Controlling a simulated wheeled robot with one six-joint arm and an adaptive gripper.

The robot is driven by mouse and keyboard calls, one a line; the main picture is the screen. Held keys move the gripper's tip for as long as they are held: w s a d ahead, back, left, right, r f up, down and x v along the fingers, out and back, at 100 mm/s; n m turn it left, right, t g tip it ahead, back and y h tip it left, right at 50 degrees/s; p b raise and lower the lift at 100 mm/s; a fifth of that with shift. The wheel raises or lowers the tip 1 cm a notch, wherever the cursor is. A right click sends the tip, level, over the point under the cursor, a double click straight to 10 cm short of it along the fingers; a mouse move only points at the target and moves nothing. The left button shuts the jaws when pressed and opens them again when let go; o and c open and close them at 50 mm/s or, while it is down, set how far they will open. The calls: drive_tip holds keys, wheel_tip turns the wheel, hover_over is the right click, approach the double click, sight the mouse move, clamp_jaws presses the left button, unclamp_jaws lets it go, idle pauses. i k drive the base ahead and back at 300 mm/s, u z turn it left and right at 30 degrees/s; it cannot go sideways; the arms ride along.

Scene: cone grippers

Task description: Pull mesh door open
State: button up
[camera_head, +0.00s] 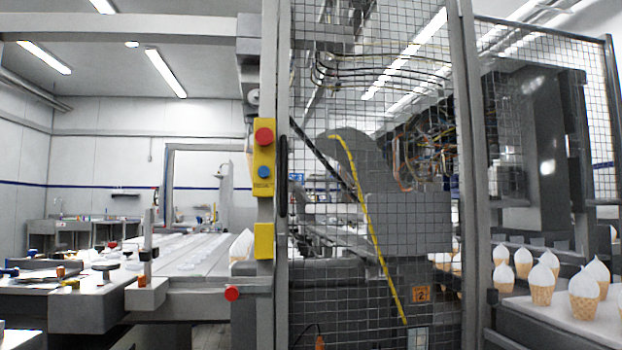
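The mesh door (375,262) is a tall panel of dark wire grid in a grey metal frame, in the middle of the head view. It looks shut against the post on its left. A dark vertical handle (283,176) sits on its left frame edge. A yellow box (264,157) with a red button and a blue button is on the post beside the handle. A smaller yellow block (264,241) is below it. My gripper is not in the head view, so its state is hidden.
A conveyor (195,252) and a bench with small parts lie to the left. Ice cream cones (543,284) stand on a white surface (560,325) at the right. Another mesh panel (604,120) is behind them. A grey machine with cables is behind the door.

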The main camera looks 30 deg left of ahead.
sight(454, 9)
drive_tip(key=u, duration=0.5)
drive_tip(key=i, duration=0.9)
drive_tip(key=u, duration=0.7)
